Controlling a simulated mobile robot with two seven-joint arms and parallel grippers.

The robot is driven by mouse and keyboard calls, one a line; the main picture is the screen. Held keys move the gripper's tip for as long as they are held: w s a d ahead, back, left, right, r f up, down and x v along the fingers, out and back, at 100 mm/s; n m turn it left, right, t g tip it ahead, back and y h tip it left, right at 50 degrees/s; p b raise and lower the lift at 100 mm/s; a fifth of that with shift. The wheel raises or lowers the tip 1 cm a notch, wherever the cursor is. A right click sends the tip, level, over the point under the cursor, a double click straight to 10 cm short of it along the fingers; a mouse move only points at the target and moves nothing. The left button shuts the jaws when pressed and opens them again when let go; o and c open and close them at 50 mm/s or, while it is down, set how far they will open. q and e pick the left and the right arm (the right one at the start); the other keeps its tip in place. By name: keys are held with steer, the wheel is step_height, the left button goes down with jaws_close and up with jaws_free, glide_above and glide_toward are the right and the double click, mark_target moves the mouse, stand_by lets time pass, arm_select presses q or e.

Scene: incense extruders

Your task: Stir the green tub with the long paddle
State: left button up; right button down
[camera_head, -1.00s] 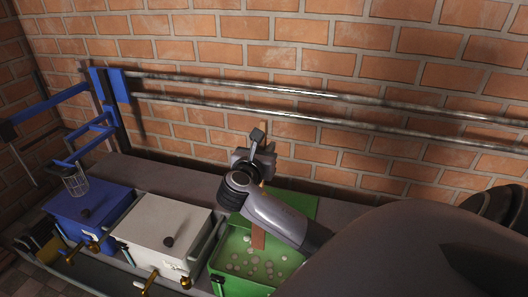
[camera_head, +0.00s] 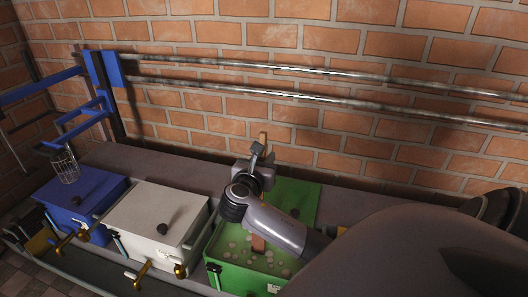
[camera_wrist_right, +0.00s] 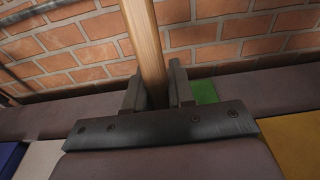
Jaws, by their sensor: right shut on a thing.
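The green tub (camera_head: 212,257) stands open, its green lid (camera_head: 298,203) raised at the back. Pale round bits float or lie inside it. My right gripper (camera_head: 258,160) is above the tub, shut on the wooden shaft of the long paddle (camera_head: 262,138). My forearm hides part of the tub. In the right wrist view the shaft (camera_wrist_right: 145,35) stands between the two fingers (camera_wrist_right: 158,92). My left gripper is out of view.
A closed white tub (camera_head: 150,215) and a closed blue tub (camera_head: 75,195) stand to the left, with brass taps in front. A wire basket (camera_head: 66,168) hangs from a blue frame (camera_head: 103,85). Metal rails (camera_head: 300,95) run along the brick wall behind.

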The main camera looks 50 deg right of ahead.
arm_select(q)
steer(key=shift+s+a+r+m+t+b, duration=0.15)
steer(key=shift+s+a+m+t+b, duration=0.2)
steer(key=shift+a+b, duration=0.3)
arm_select(e)
step_height(320, 180, down, 5)
steer(key=shift+f, duration=0.15)
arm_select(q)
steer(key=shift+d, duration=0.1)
